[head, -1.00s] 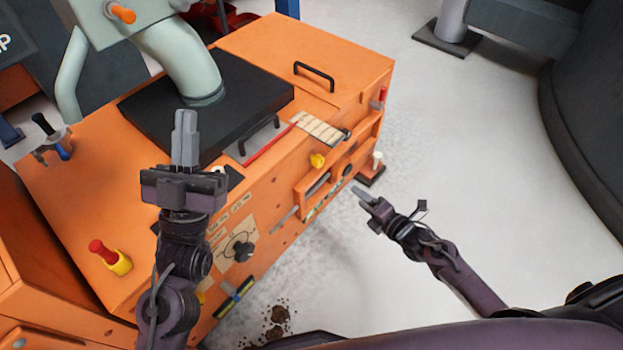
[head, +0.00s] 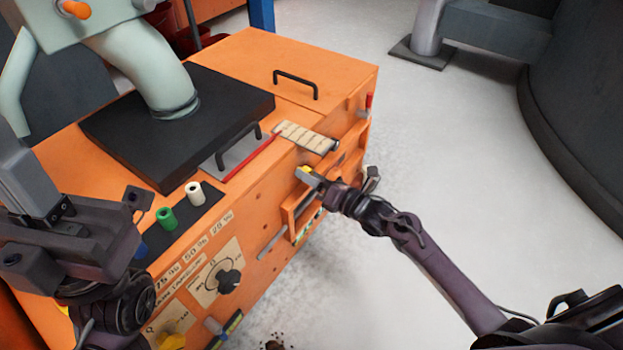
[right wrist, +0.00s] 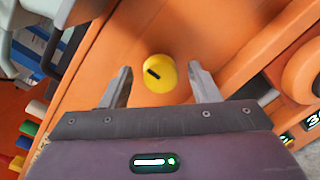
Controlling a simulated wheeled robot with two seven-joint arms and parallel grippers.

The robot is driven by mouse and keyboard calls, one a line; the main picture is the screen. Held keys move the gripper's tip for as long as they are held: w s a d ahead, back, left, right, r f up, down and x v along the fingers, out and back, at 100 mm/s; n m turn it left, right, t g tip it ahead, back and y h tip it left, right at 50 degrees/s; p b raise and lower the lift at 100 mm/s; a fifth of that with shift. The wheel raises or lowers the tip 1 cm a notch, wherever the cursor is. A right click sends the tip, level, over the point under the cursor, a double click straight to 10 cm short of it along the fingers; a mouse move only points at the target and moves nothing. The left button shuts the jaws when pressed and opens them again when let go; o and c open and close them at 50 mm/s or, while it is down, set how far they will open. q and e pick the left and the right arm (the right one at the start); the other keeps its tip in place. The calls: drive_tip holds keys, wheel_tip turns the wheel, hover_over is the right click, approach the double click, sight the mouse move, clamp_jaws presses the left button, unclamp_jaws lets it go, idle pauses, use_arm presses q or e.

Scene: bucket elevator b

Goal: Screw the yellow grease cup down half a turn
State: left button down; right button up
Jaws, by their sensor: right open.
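The yellow grease cup (right wrist: 160,73) is a round cap with a dark mark on its face, on the orange machine's side (head: 262,212). In the right wrist view it sits between and a little beyond the two open fingers of my right gripper (right wrist: 160,82), with a gap on both sides. In the head view, the right gripper (head: 312,179) is at the cup (head: 304,170) and partly covers it. My left gripper (head: 22,180) is over the machine's left end, its fingers together and empty, well away from the cup.
A black handle (head: 238,143) and a tan strip (head: 305,136) lie on the machine's top edge near the right gripper. Below are a slot and a black dial (head: 229,282). Green (head: 166,218) and white (head: 195,193) knobs stand at left. The floor at right is clear.

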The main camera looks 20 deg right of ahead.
drive_tip(key=shift+w, duration=0.1)
drive_tip(key=c, duration=1)
